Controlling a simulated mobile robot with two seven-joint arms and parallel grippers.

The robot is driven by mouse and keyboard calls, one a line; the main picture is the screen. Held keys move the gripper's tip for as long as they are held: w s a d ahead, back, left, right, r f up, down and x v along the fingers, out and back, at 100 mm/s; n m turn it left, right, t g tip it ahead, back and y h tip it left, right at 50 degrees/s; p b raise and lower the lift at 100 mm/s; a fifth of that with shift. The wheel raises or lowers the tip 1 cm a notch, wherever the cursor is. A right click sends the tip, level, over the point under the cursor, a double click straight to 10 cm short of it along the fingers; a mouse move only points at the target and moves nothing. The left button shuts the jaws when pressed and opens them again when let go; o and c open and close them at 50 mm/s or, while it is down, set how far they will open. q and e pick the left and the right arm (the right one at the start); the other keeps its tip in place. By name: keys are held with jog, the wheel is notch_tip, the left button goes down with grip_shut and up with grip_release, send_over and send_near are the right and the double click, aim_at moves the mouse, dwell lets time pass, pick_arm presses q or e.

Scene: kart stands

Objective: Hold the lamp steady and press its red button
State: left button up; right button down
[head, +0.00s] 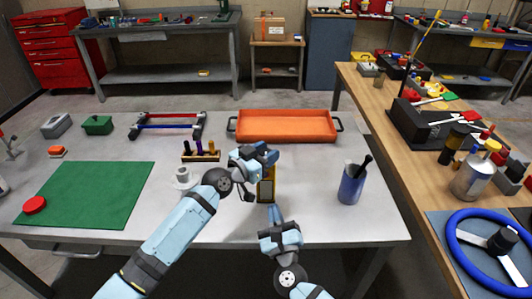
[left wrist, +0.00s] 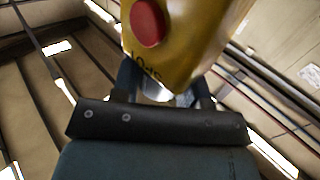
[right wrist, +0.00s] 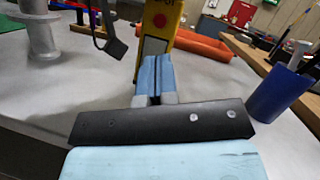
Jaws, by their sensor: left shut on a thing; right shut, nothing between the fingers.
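The yellow lamp (head: 267,190) stands on the grey table near its front middle, partly hidden by my left gripper. My left gripper (head: 264,160) is shut on its upper part. In the left wrist view the red button (left wrist: 148,22) is large and clear on the lamp's yellow face, beside dark lettering. In the right wrist view the lamp (right wrist: 169,18) stands just beyond my fingers, with its red button (right wrist: 159,20) above the fingertips. My right gripper (head: 273,212) is shut and empty, in front of the lamp and below the button. I cannot tell whether its tips touch the lamp.
A blue cup (head: 352,188) with a dark stick stands to the right. An orange tray (head: 287,126) lies behind. A holder with upright pegs (head: 201,155) and a pale spool-shaped piece (head: 184,178) stand to the left, near my left arm. A green mat (head: 90,195) lies further left.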

aim_at(266, 180)
dwell(0.3)
jog(key=shift+w+a+f+m+g+y, duration=0.15)
jog(key=shift+f+m+g+y, duration=0.25)
jog(key=shift+m+g, duration=0.2)
jog(key=shift+w+a+f+m+g+y, duration=0.1)
jog(key=shift+f+m+g+y, duration=0.15)
jog(key=shift+m+g+y, duration=0.25)
jog(key=shift+s+a+f+m+g+y, duration=0.15)
jog(key=shift+a+m+g+y, duration=0.15)
jog(key=shift+m+g+y, duration=0.4)
notch_tip(266, 180, up, 4)
jog(key=s+a+m+g+y, duration=0.1)
jog(key=s+m+g+y, duration=0.1)
jog(key=m+y, duration=0.45)
jog(key=w, duration=0.8)
jog(key=shift+w, duration=0.15)
jog(key=shift+w, duration=0.45)
